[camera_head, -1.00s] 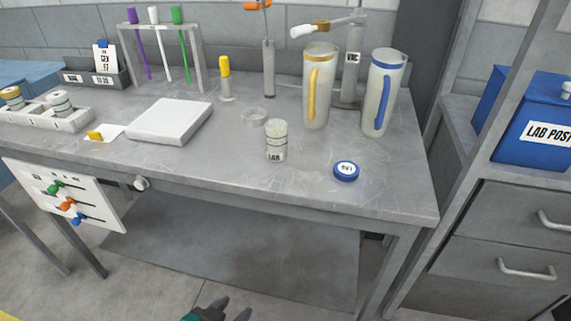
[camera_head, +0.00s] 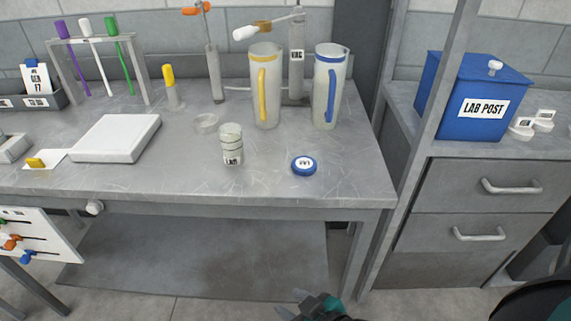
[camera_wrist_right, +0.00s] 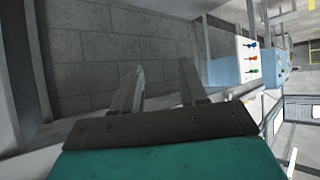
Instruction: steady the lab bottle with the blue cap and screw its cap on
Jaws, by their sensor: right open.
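The lab bottle (camera_head: 231,146) is a small pale jar labelled LAB and stands upright on the grey bench, with no blue cap on it. The blue cap (camera_head: 303,166) lies on the bench to its right, near the front edge, apart from the bottle. My right gripper (camera_head: 290,303) is low in front of the bench at the bottom of the head view, well away from both. In the right wrist view its two fingers (camera_wrist_right: 160,88) are spread apart with nothing between them. My left gripper is not in view.
A yellow-handled jug (camera_head: 266,90) and a blue-handled jug (camera_head: 329,90) stand behind the bottle and cap. The bench top (camera_head: 270,188) is bare around the cap.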

